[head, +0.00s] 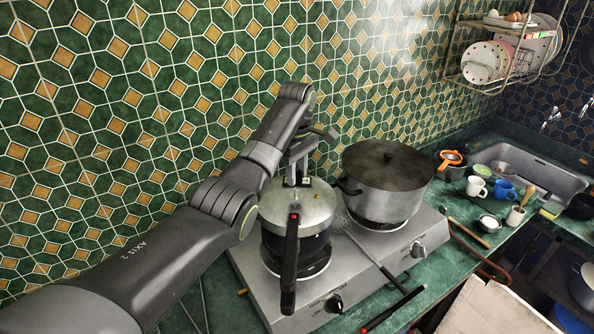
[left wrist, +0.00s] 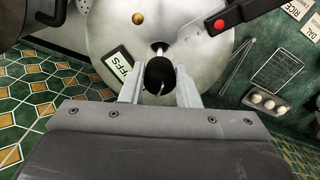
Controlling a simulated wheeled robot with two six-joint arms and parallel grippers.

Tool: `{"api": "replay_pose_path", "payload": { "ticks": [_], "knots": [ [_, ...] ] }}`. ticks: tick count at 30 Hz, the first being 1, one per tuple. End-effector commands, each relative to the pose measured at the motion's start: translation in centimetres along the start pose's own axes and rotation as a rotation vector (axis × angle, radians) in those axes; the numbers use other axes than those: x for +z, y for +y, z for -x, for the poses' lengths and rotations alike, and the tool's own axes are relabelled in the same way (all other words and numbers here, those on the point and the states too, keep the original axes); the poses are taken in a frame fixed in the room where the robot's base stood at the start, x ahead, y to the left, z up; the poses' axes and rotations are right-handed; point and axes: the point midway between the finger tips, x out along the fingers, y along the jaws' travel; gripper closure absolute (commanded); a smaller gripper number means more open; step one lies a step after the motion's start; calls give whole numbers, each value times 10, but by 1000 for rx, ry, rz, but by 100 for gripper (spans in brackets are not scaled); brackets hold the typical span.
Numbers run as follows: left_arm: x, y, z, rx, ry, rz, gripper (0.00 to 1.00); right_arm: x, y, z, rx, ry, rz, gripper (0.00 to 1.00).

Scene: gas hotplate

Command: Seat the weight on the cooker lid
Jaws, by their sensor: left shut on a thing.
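The pressure cooker (head: 290,236) stands on the left burner of the hotplate, with its silver lid (head: 318,205) on and its long black handle (head: 290,262) towards the front. In the left wrist view the lid (left wrist: 105,35) fills the upper middle, with a short metal stem (left wrist: 160,47) near its centre. My left gripper (head: 291,181) is over the back part of the lid. In the left wrist view its fingers (left wrist: 159,84) are shut on the small black weight (left wrist: 158,72), which shows close beside the stem. I cannot tell whether the weight touches stem or lid. My right gripper is not in view.
A large dark lidded pot (head: 388,178) stands on the right burner, close to my left gripper. A skimmer (head: 372,256) lies across the hotplate (head: 395,243). Cups (head: 477,187) and a sink (head: 530,165) are at the right. The tiled wall is close behind.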

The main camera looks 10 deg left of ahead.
Motion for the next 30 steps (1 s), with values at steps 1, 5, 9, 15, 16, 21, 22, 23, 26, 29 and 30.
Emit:
{"api": "replay_pose_path", "payload": {
  "ticks": [1, 5, 9, 15, 16, 21, 22, 23, 26, 29, 30],
  "knots": [
    [0, 0, 1, 0, 0, 0, 95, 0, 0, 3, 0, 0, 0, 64],
    [0, 0, 0, 0, 0, 0, 95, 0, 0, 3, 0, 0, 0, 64],
    [0, 0, 0, 0, 0, 0, 95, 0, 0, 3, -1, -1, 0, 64],
    [0, 0, 0, 0, 0, 0, 95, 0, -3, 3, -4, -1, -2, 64],
    [0, 0, 0, 0, 0, 0, 95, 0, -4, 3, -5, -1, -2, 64],
    [0, 0, 0, 1, 0, 0, 95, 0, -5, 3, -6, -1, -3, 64],
    [0, 0, 0, 1, 0, 0, 95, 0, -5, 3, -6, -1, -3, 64],
    [0, 0, 0, 1, 0, 0, 95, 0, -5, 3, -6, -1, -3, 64],
    [0, 0, 0, 0, 0, 0, 95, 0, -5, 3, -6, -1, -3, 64],
    [0, 0, 0, 0, 0, 0, 95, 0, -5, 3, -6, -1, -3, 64],
    [0, 0, 0, 0, 0, 0, 95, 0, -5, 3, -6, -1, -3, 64]
  ]
}}
